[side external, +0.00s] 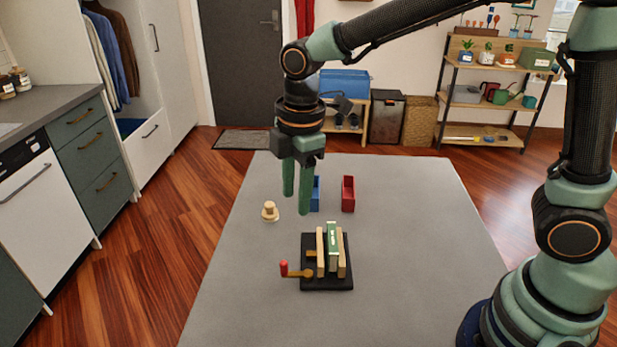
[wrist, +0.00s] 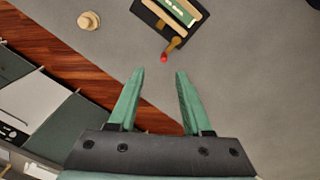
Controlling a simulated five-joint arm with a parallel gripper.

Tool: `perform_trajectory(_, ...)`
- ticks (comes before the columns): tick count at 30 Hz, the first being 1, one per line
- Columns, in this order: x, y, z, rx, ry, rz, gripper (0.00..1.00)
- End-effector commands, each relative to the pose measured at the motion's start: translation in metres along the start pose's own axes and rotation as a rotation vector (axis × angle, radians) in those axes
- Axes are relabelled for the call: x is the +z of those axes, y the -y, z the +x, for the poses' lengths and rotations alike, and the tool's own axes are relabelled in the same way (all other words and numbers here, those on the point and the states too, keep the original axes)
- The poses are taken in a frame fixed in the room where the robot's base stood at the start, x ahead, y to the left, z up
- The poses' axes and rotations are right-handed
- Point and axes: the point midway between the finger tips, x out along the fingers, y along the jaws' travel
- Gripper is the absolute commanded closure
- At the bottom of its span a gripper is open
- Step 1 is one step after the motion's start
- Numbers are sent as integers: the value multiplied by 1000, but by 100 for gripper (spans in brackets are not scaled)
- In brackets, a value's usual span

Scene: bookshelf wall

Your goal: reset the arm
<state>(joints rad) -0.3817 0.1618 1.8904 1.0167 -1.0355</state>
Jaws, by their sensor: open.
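My gripper (side external: 296,208) hangs above the grey table (side external: 420,250) with its green fingers pointing down. It is open, and nothing is between the fingers in the wrist view (wrist: 153,75). A black-based press with wooden jaws (side external: 318,283) stands on the table, in front of and a little right of my gripper in the side view. A green block-like piece (side external: 332,245) stands upright between the wooden jaws. A crank with a red knob (side external: 284,268) sticks out at the press's left. The press also shows at the top of the wrist view (wrist: 150,8), partly cut off.
A wooden knob-shaped piece (side external: 270,211) stands on the table left of my gripper. The table's right side is clear.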

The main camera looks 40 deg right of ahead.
Motion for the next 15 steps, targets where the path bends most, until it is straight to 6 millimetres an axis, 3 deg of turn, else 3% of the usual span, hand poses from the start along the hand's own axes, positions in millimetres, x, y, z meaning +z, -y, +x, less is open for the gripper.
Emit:
perform_trajectory(1, 14, 0, -13, 32, -17, 99, 51)
perform_trajectory(6, 58, 8, -44, 119, -76, 447, 51)
perform_trajectory(15, 125, 37, -74, 255, -219, 1037, 51)
